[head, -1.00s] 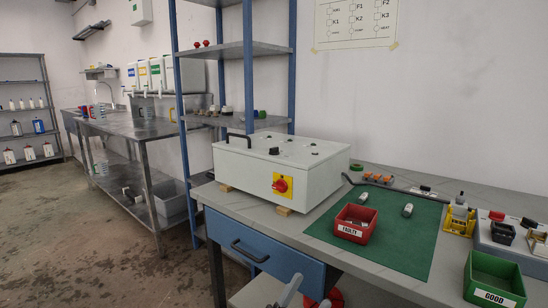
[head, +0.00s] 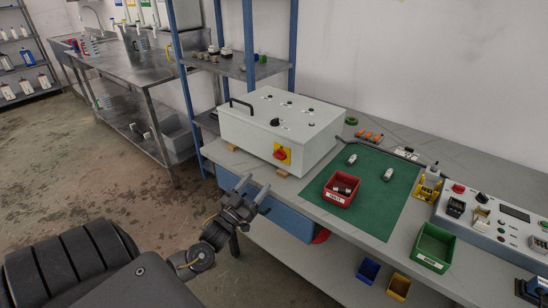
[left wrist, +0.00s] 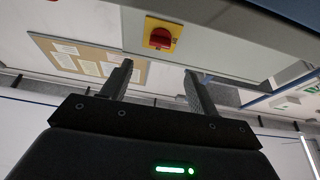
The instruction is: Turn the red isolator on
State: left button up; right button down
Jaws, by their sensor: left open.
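The red isolator (head: 281,154) is a red rotary knob on a yellow plate, on the front face of a white box (head: 248,140) on the bench. In the left wrist view the red isolator (left wrist: 160,38) shows near the top, beyond and between my fingers. My left gripper (head: 254,191) is open and empty, in front of the bench edge, below and left of the isolator and apart from it. It also shows in the left wrist view (left wrist: 160,80). My right gripper does not show.
A green mat (head: 375,212) holds a red bin (head: 340,190). A green bin (head: 434,247) and a control panel (head: 503,225) stand at the right. A blue drawer front (head: 290,217) lies under the bench top near my gripper. A blue-post shelf (head: 240,65) stands behind.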

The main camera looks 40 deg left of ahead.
aim_at(277, 157)
pick_arm(q)
jog(key=p+x, duration=0.2)
jog(key=x, duration=0.8)
jog(key=shift+w+r, duration=0.15)
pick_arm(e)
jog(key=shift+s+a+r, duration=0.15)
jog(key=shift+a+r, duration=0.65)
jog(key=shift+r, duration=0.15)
pick_arm(q)
jog(key=c, duration=1)
